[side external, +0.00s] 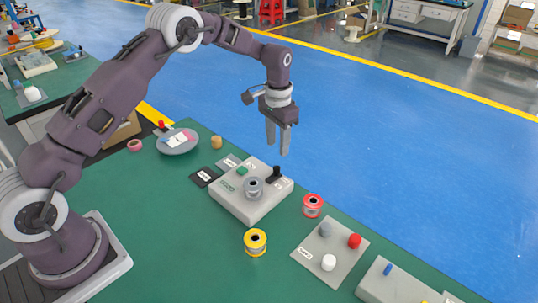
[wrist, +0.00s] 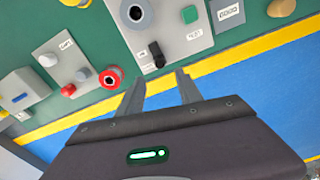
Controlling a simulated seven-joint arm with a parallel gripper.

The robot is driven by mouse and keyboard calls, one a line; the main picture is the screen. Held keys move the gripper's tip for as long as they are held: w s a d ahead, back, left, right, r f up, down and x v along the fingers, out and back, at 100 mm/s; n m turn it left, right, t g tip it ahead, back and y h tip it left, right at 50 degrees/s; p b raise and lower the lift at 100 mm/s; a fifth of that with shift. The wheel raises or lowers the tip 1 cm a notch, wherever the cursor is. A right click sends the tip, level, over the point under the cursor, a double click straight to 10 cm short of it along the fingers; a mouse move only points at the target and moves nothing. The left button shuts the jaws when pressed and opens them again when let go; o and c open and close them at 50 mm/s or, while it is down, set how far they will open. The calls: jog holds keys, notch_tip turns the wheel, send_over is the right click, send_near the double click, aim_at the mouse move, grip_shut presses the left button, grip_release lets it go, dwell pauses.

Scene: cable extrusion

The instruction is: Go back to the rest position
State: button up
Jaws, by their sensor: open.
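My gripper (side external: 278,138) is open and empty, with its fingers pointing down above the far edge of the green table. It also shows in the wrist view (wrist: 160,90), where nothing is between the fingers. A grey machine box (side external: 240,207) stands on the table below and to the left of the gripper. On it are a green button (side external: 242,171), a black lever (side external: 273,174) and a grey spool (side external: 253,187). In the wrist view the black lever (wrist: 157,54) lies just beyond the fingertips, apart from them.
A red spool (side external: 312,206) and a yellow spool (side external: 255,242) stand on the table beside the box. A grey panel (side external: 312,262) with several knobs lies nearer the right. A grey plate (side external: 168,148) and a small wooden cylinder (side external: 216,142) are at the back left.

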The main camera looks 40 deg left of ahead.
jog(key=s+d+r+n+t, duration=0.1)
jog(key=s+r, duration=0.7)
jog(key=r, duration=0.3)
jog(key=s+d+r+t, duration=0.1)
jog(key=s+r+t, duration=0.1)
jog(key=s+r, duration=0.7)
jog(key=s+d+r+n+t, duration=0.1)
jog(key=s+r+t, duration=0.1)
jog(key=s, duration=1.8)
jog(key=shift+s+d, duration=0.15)
jog(key=shift+s, duration=0.25)
